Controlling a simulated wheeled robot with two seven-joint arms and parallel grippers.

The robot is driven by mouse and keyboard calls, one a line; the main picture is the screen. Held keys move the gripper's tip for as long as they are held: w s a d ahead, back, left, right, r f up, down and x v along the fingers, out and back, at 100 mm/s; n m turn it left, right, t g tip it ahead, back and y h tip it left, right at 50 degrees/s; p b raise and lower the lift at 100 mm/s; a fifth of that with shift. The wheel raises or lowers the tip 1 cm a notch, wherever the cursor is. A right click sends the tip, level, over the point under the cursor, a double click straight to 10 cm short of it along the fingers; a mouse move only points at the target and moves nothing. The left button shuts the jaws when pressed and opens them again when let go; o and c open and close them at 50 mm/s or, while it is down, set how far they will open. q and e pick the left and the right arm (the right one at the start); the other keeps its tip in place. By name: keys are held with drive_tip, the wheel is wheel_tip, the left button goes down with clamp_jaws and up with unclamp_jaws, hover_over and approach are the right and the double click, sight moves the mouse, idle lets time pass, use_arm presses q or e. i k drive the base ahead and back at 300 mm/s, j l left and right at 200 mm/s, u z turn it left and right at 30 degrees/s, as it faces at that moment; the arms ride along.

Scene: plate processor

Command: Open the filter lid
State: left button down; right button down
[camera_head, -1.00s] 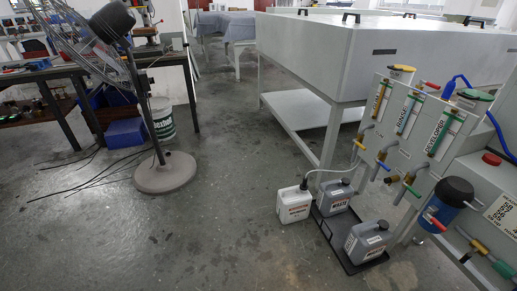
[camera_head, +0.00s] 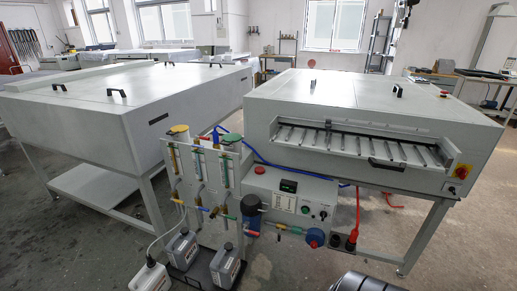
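The filter (camera_head: 251,216) is a blue upright cylinder with a black lid (camera_head: 250,200) on top. It stands at the front of the plate processor, left of the grey control box (camera_head: 292,198). The lid looks seated on the blue body. Neither of my grippers shows in the head view.
The processor (camera_head: 350,110) stands behind, with a slotted front opening. Tubes and coloured valves (camera_head: 200,185) are left of the filter. A blue and red round part (camera_head: 315,237) is at lower right. A dark ribbed shape shows at the bottom edge.

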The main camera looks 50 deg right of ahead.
sight(251, 205)
drive_tip(key=z, duration=1.6)
